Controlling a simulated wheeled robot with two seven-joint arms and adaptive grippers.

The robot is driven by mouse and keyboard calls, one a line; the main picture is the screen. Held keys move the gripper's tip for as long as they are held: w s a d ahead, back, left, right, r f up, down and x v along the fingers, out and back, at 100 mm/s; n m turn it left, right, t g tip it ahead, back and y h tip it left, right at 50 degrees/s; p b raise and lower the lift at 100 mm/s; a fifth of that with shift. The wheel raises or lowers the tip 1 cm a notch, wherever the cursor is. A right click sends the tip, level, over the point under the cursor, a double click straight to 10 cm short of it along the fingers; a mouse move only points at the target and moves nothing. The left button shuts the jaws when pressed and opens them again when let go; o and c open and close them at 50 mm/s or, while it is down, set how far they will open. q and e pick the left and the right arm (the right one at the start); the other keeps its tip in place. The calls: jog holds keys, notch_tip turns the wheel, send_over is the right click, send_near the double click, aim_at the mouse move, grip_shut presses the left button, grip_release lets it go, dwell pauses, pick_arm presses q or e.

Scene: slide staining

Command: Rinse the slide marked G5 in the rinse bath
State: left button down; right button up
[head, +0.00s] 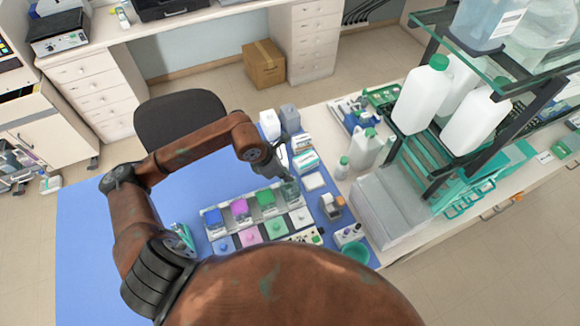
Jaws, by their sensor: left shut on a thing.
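My left gripper (283,172) points down over the right end of a row of staining baths. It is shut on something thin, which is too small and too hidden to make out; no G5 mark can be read. Just below its fingertips is a clear, colourless bath (291,192), likely the rinse bath. To its left in the same tray stand a green bath (265,199), a magenta bath (239,209) and a blue bath (213,218). I cannot tell whether the held thing dips into the clear bath. My right gripper is not in view.
Coloured lids, one of them pink (249,234), lie in front of the baths. A teal holder (182,238) stands to their left. Bottles (270,124) and boxes crowd behind and right of the gripper. A shelf (480,120) with large jugs rises at right. The blue mat (90,220) is clear at left.

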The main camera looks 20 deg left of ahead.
pick_arm(q)
jog(key=shift+d+f, duration=0.1)
jog(key=shift+f, duration=0.45)
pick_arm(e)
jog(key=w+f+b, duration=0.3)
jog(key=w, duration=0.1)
pick_arm(q)
notch_tip(320, 180, down, 6)
jog(key=w+b, duration=0.2)
jog(key=shift+f, duration=0.25)
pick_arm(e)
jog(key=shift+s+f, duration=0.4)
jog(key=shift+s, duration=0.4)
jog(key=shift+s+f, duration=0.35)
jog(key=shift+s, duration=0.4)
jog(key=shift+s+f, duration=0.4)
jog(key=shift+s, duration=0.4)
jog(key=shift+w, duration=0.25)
